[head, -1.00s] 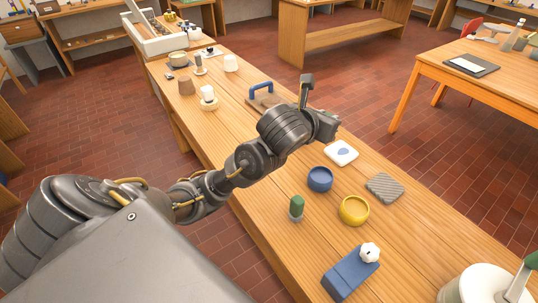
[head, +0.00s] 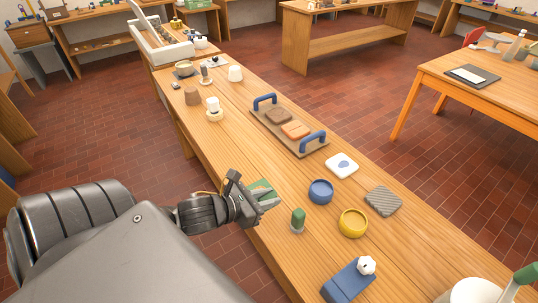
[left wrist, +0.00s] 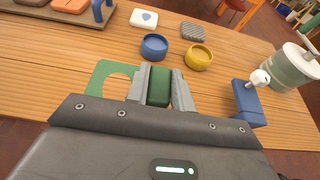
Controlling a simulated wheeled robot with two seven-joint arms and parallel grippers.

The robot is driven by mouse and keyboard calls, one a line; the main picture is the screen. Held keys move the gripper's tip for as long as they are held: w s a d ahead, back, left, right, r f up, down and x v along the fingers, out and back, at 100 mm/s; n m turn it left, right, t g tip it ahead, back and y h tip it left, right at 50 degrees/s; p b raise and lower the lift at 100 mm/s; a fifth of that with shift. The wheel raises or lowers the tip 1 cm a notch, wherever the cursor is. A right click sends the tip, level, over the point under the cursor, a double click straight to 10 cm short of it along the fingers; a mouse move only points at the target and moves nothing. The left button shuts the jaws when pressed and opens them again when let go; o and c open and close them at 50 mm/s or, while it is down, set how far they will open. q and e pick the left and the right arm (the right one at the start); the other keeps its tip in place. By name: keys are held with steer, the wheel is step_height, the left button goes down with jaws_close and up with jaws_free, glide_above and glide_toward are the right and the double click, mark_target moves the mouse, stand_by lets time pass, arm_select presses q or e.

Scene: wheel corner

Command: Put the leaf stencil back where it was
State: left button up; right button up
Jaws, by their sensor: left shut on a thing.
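The leaf stencil (head: 263,187) is a thin green sheet at my left gripper, near the table's near-left edge. In the left wrist view the stencil (left wrist: 100,78) sticks out left of the fingers, with a rounded cut-out. My left gripper (head: 268,199) is shut on it; in the left wrist view the fingers (left wrist: 159,92) have a green upright shape between them. I cannot tell whether that shape is part of the stencil or the green-topped piece (head: 298,219) standing beyond. Whether the stencil touches the table is unclear. My right gripper is out of view.
Beyond stand a blue bowl (head: 320,191), a yellow bowl (head: 343,230), a white tile with a blue mark (head: 335,170) and a grey ribbed pad (head: 384,201). A blue-handled tray (head: 307,150) holds brown and orange slabs. A blue dispenser (head: 345,283) stands at the front.

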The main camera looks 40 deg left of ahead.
mark_target(265, 185)
arm_select(q)
steer(key=w+a+f+b, duration=0.1)
steer(key=b, duration=0.1)
steer(key=w+f+b, duration=0.1)
steer(key=w+b, duration=0.1)
steer(key=b, duration=0.1)
steer(key=w+a+f+b, duration=0.1)
steer(key=b, duration=0.2)
steer(key=shift+w+a+f, duration=0.2)
steer(key=shift+w+a, duration=0.1)
steer(key=shift+a, duration=0.05)
steer(key=w+b, duration=0.1)
steer(key=a+b, duration=0.1)
steer(key=b, duration=0.1)
steer(key=w+f+b, duration=0.1)
steer(key=shift+w+a+b, duration=0.3)
steer(key=shift+b, duration=0.05)
steer(key=w+a+f, duration=0.1)
steer(key=f, duration=0.1)
steer(key=w+a+f, duration=0.1)
steer(key=w+f, duration=0.1)
steer(key=shift+w+a, duration=0.2)
steer(key=shift+w, duration=0.1)
steer(key=shift+w+a+f, duration=0.3)
steer(key=shift+w+f, duration=0.2)
steer(key=shift+f, duration=0.25)
step_height(265, 185, down, 3)
steer(key=shift+w, duration=0.15)
steer(key=shift+f, duration=0.1)
